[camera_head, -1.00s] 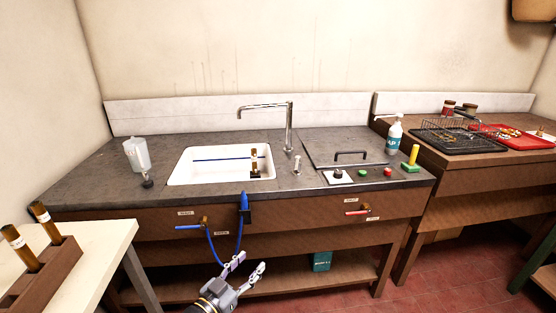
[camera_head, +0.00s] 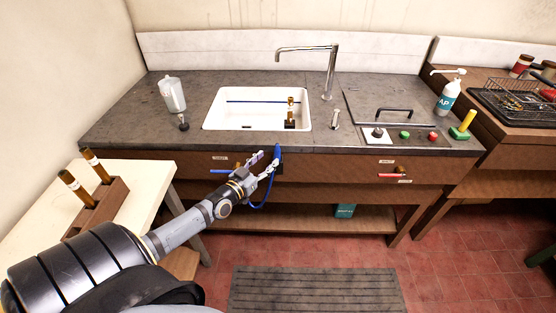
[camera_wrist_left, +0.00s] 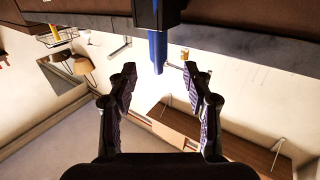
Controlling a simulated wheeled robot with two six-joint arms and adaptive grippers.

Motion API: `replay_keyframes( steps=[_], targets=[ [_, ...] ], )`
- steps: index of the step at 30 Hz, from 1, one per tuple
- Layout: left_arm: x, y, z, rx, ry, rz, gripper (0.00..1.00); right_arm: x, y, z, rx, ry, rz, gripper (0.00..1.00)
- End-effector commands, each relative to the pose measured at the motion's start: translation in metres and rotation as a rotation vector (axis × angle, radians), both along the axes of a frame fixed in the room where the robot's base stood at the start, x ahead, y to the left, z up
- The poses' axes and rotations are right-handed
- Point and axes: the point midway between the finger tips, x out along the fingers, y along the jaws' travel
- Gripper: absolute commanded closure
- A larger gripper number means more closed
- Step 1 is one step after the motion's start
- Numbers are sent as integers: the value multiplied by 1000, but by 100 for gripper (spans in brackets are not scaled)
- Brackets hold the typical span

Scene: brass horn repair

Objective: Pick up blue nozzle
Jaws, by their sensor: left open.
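The blue nozzle (camera_head: 278,153) hangs at the front edge of the sink counter, with a blue hose (camera_head: 262,196) looping below it. In the left wrist view the nozzle (camera_wrist_left: 157,50) sits in a dark holder (camera_wrist_left: 158,14) and points toward the space between my fingers. My left gripper (camera_head: 268,163) is open and empty just in front of the nozzle, close to the counter front. The wrist view shows its two fingers (camera_wrist_left: 158,82) spread on either side, with the nozzle tip a little beyond the fingertips. My right gripper is not in view.
A white sink (camera_head: 215,112) with a brass part in it is set in the grey counter (camera_head: 120,118). A red-handled valve (camera_head: 392,174) is on the front at right. A white table (camera_head: 150,178) with a brown tube rack (camera_head: 100,208) stands at left. A striped mat (camera_head: 315,290) lies on the floor.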

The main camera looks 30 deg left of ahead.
Motion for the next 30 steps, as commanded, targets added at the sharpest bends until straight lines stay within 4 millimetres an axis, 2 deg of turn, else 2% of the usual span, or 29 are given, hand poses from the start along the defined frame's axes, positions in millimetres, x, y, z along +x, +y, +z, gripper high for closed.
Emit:
replay_keyframes(
  steps=[5,13,21,30],
  targets=[
    [7,-1,-1,-1,-2,0,49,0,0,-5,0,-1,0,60],
    [49,-3,-2,-2,-3,0,49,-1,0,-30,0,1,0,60],
    [54,-4,1,0,1,-1,49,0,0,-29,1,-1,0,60],
    [53,-4,1,0,0,-1,90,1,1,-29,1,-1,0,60]
  ],
)
